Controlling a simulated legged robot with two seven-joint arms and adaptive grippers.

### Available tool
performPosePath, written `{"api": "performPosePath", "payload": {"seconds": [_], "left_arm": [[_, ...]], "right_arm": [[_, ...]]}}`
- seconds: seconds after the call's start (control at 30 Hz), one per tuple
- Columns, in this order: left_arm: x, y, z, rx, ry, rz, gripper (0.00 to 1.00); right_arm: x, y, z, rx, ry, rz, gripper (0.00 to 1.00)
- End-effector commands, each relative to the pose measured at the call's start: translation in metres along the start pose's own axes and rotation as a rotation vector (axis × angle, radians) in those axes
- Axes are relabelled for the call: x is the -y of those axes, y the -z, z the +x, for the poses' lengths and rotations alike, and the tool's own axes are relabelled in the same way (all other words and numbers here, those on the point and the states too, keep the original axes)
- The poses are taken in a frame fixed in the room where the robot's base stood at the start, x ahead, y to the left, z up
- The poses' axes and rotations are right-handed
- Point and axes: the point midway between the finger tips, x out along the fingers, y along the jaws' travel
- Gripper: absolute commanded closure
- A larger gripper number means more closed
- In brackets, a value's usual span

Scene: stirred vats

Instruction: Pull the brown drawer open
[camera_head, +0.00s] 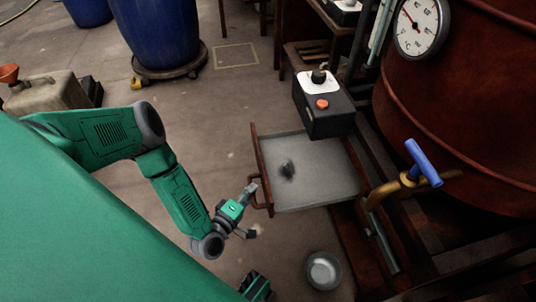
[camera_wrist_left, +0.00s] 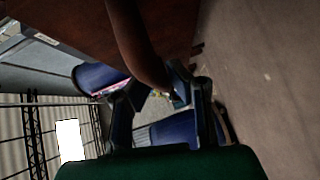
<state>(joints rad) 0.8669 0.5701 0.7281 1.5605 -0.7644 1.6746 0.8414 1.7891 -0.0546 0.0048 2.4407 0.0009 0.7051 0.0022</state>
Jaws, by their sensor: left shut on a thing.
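The brown drawer (camera_head: 262,158) is pulled out from the frame beside the vat, its pale grey tray (camera_head: 325,178) showing. A dark patch or small item (camera_head: 287,171) lies in it. The brown handle (camera_head: 258,206) is on the drawer's left-hand front. My left gripper (camera_head: 253,210) is at this handle, with its fingers around it. In the left wrist view, the brown handle (camera_wrist_left: 134,42) curves down between the fingers of the left gripper (camera_wrist_left: 160,92), which is shut on it. My right gripper does not show clearly.
A black box with a red button (camera_head: 321,104) stands just behind the drawer. A blue-handled valve (camera_head: 420,165) is to its right, by the rusty vat (camera_head: 470,110). A metal bowl (camera_head: 323,271) sits below. The floor left of the drawer is clear.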

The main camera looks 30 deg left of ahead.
Motion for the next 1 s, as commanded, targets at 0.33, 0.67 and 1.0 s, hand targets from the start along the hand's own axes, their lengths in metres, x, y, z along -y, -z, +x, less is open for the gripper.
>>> {"api": "performPosePath", "payload": {"seconds": [0.33,0.67,1.0], "left_arm": [[0.009,0.007,-0.019,0.016,0.018,-0.004,1.00],[0.009,0.010,-0.017,0.010,0.014,-0.002,0.67],[0.006,0.011,-0.016,0.006,0.006,-0.002,0.66]], "right_arm": [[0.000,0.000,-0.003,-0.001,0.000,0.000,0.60],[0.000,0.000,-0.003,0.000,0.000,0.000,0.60],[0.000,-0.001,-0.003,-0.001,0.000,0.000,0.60]]}}
